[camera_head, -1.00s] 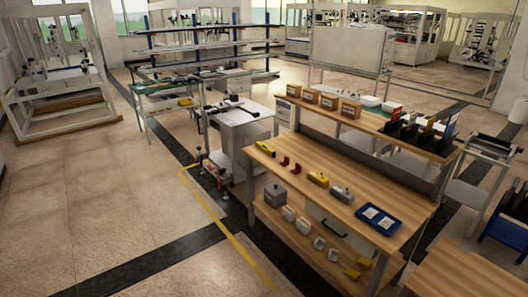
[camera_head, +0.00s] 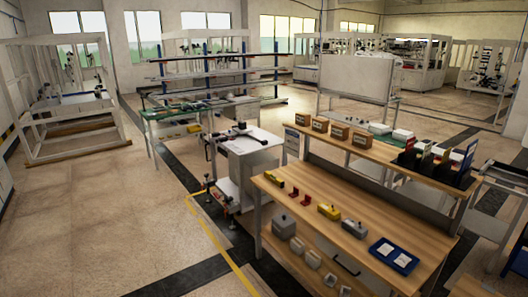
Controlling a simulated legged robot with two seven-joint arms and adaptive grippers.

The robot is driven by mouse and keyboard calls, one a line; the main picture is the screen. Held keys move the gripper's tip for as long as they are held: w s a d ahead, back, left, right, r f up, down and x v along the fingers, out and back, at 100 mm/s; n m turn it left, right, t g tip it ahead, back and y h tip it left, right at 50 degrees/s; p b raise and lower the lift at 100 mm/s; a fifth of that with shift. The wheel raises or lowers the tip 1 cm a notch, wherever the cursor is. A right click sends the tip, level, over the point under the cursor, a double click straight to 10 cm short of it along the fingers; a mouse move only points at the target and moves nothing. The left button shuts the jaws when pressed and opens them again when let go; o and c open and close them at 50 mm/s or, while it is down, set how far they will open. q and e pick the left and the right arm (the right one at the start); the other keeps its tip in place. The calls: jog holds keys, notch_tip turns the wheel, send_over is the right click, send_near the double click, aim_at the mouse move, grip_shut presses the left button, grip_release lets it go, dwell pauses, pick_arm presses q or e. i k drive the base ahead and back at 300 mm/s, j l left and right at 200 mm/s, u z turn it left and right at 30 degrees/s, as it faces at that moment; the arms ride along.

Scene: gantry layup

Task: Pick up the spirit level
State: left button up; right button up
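A small yellow-and-dark bar (camera_head: 274,181) lies at the left end of the wooden workbench top (camera_head: 330,240). It may be the spirit level, but it is too small to tell for sure. Two small red pieces (camera_head: 300,197) lie just right of it. A yellow block-like tool (camera_head: 328,211) and a grey-and-yellow one (camera_head: 353,228) sit further right. Neither of my grippers is in view, and nothing touches the items on the bench.
A blue tray (camera_head: 379,250) with white pads sits at the bench's right end. Cardboard boxes (camera_head: 339,131) stand on its raised back shelf. A white cabinet (camera_head: 249,150) stands behind its left end. Open floor (camera_head: 110,215) spreads left, crossed by a yellow line (camera_head: 214,240).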

aim_at(279, 183)
jog(key=i+j+u, duration=0.1)
jog(key=i+u, duration=0.2)
jog(key=i, duration=1.6)
jog(key=i+z, duration=0.4)
jog(key=i+j+z, duration=0.2)
jog(key=z, duration=0.25)
jog(key=i+j+z, duration=0.4)
